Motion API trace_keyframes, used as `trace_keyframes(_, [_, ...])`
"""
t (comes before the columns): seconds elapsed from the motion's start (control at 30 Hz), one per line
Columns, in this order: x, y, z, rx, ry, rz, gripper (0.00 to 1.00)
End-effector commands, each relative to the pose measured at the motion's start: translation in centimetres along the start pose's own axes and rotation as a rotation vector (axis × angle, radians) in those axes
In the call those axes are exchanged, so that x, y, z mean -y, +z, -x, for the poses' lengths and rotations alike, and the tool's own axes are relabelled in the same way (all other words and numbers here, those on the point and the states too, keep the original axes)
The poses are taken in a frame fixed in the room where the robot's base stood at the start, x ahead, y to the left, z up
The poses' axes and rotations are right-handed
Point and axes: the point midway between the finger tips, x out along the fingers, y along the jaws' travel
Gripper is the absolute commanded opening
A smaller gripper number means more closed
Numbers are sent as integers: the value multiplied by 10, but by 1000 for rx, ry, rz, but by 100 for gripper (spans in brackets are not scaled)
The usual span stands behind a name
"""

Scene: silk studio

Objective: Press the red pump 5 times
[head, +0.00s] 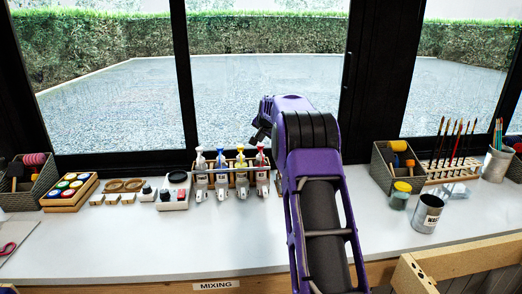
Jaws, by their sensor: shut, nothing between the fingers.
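Several pump bottles stand in a row in a wooden rack (230,163) at the middle of the white counter. The red pump (261,148) is the rightmost, on a clear bottle with a pale label. To its left are a yellow pump (240,156) and blue-topped pumps (220,151). My purple arm reaches up from the front, just right of the bottles. My gripper (260,135) is small and dark in the head view, shut and empty, just above the red pump. I cannot tell whether it touches the pump head.
Left of the rack are a black-and-white scale (173,190), a paint tray (69,191) and a grey basket (28,185). On the right stand a basket (397,167), a brush rack (452,170) and a metal can (427,213). The front counter left of my arm is clear. Windows rise behind.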

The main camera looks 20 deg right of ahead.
Motion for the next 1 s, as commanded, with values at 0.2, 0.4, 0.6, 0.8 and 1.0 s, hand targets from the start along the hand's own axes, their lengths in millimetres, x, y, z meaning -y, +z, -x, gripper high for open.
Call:
trace_keyframes(0.2, [-1,1,-1,0,0,0,0])
trace_keyframes(0.4, [-1,1,-1,0,0,0,0])
trace_keyframes(0.6, [-2,2,-3,0,0,0,0])
trace_keyframes(0.8, [-4,4,-5,1,1,0,0])
trace_keyframes(1.0, [-5,5,-6,1,1,0,0])
